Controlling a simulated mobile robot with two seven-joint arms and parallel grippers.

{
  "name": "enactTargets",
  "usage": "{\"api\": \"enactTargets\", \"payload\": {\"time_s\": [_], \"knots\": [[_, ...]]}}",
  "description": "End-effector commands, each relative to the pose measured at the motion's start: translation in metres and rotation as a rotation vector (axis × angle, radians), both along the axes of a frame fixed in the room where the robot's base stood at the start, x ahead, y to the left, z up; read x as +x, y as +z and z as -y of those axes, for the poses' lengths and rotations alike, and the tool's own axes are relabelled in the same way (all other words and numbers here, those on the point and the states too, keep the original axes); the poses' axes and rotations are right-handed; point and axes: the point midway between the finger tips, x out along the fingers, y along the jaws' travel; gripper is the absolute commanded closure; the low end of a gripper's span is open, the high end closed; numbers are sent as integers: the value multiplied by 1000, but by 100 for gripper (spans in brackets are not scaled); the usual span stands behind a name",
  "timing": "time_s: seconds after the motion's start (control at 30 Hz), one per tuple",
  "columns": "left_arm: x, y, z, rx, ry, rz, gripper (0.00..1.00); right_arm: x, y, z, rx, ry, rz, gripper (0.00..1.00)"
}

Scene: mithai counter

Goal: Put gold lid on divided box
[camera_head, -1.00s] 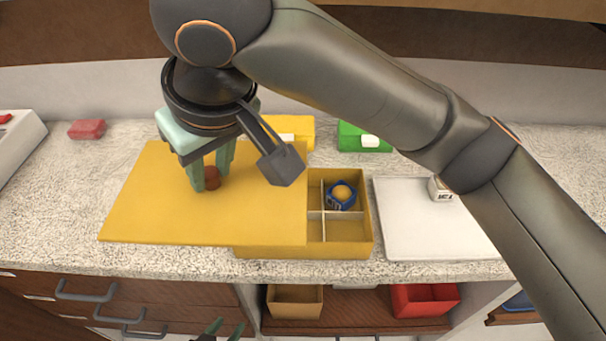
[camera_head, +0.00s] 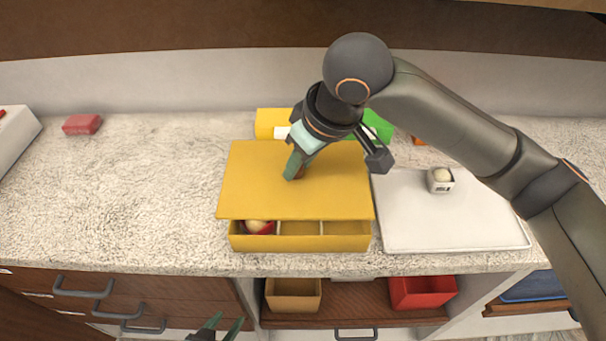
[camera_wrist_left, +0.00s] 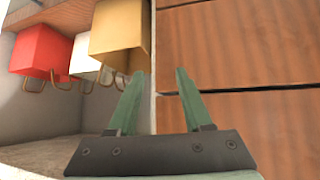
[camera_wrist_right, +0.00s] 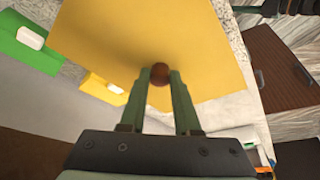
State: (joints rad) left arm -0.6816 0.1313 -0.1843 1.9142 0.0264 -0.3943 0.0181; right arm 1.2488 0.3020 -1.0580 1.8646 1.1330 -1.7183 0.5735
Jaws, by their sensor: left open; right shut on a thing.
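The gold lid (camera_head: 262,185) is a flat yellow panel with a reddish-brown knob (camera_wrist_right: 160,75). My right gripper (camera_head: 294,176) is shut on the knob and holds the lid over the divided box (camera_head: 345,244). The lid covers the back and middle of the box. The front row of compartments shows below its front edge, with a red and pale sweet (camera_head: 258,227) at the left. I cannot tell whether lid and box touch. My left gripper (camera_head: 228,326) is open and empty, low in front of the drawers; its fingers also show in the left wrist view (camera_wrist_left: 155,100).
A white tray (camera_head: 450,230) with a small cupped sweet (camera_head: 440,179) stands right of the box. Yellow (camera_head: 272,122) and green (camera_head: 378,125) boxes stand behind. A red block (camera_head: 82,124) lies at the left. Bins (camera_head: 422,292) sit on the shelf below.

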Motion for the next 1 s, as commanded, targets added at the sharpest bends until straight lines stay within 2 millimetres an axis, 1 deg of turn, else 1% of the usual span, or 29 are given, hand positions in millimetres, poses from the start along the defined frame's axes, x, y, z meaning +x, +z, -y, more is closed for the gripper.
{"api": "enactTargets", "payload": {"time_s": [0.07,0.2,0.27,0.53,0.93,0.97,1.0], "knots": [[0,-1,0,0,0,0,50,4,-9,7,-3,-4,-3,100],[1,-1,0,0,0,1,50,3,-31,5,-2,0,-2,100],[1,0,0,0,0,2,50,3,-36,5,-1,0,-1,100],[1,0,0,0,-1,3,50,3,-37,5,-1,0,-1,100],[2,4,0,1,0,3,50,3,-48,5,0,-1,-1,100],[2,3,0,1,0,3,50,3,-48,5,0,-1,-1,66],[2,3,0,1,0,3,50,3,-48,5,-1,0,-1,61]]}}
